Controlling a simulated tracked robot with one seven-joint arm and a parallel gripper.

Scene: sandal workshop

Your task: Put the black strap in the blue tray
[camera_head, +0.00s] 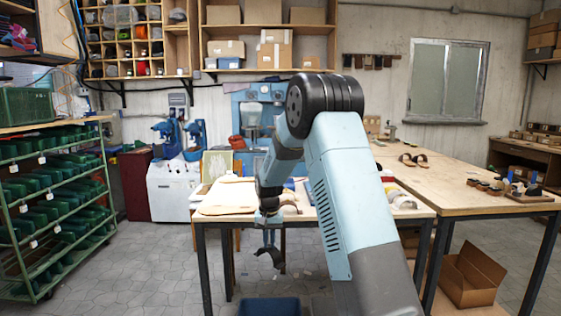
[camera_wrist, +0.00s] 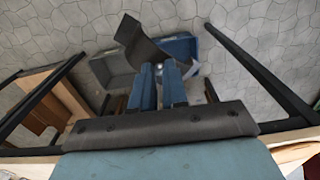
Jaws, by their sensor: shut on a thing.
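The black strap (camera_head: 268,257) is a curved dark band hanging below my gripper (camera_head: 269,240) in the head view. In the wrist view the strap (camera_wrist: 139,42) lies across the ends of the blue fingers of my gripper (camera_wrist: 160,72), which are shut on it. The blue tray (camera_head: 268,307) is on the floor at the bottom edge of the head view, partly cut off. In the wrist view the tray (camera_wrist: 112,73) is behind and below the strap, which hides part of it. The strap is above the tray, apart from it.
A wooden table (camera_head: 335,209) stands behind my gripper, with sandal parts on it. A longer workbench (camera_head: 440,187) is at the right, with an open cardboard box (camera_head: 470,276) on the floor by it. A green rack (camera_head: 50,200) is at the left. Dark table legs (camera_wrist: 262,72) flank the wrist view.

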